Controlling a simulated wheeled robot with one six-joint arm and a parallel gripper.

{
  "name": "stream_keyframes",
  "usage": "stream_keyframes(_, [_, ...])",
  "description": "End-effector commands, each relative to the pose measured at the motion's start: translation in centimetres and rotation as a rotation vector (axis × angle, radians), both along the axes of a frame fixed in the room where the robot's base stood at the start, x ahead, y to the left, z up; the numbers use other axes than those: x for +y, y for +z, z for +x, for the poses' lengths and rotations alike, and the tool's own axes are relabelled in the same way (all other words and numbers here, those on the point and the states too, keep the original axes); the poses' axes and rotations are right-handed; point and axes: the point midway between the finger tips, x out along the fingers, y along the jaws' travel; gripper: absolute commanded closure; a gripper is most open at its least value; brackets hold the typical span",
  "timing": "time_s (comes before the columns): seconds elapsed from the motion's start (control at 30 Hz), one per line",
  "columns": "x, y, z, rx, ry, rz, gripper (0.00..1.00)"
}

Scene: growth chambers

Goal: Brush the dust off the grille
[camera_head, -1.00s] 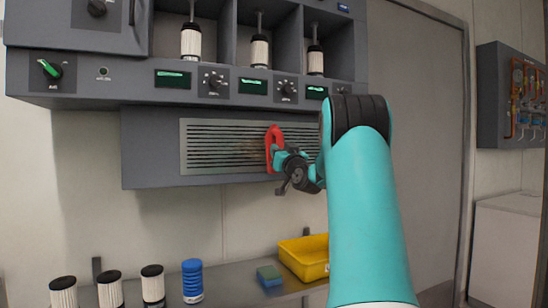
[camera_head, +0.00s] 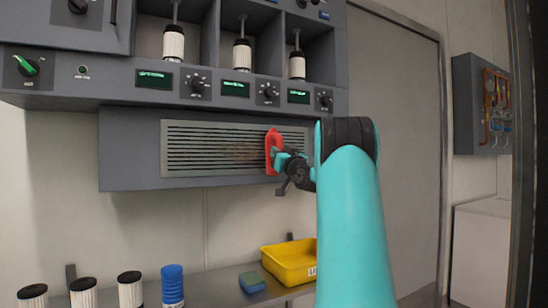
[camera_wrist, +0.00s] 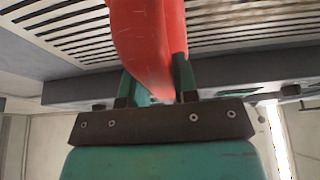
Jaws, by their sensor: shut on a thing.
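The grille (camera_head: 205,148) is a pale slatted panel on the dark front below the control row. A brownish dust patch (camera_head: 247,152) shows on its slats, right of the middle. My gripper (camera_head: 279,160) is in front of the grille's right part, just right of the patch. It is shut on a red brush (camera_head: 271,150) held upright. In the wrist view the red brush (camera_wrist: 150,45) stands between my fingers, against or close to the slats (camera_wrist: 60,22). Its bristles are hidden, and I cannot tell whether they touch the grille.
Above the grille are knobs, green displays and bays with white-and-black cartridges (camera_head: 242,54). Below, a shelf (camera_head: 215,283) bears several cartridges, a blue ringed cylinder (camera_head: 172,284), a blue-green sponge (camera_head: 251,282) and a yellow bin (camera_head: 288,262). A grey door (camera_head: 400,150) stands at the right.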

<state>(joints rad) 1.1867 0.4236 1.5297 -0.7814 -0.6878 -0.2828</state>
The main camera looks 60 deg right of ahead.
Motion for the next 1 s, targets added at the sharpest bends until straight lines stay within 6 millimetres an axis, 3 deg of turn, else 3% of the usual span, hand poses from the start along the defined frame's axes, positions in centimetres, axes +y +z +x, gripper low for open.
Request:
stream_keyframes(0.17, [-1.1,-0.2,-0.5,0.002,-0.002,0.001,0.91])
stream_keyframes(0.47, [-0.9,-0.2,-0.6,0.003,-0.001,0.001,0.92])
stream_keyframes(1.0, [2.3,-0.1,1.1,0.000,0.000,-0.001,0.92])
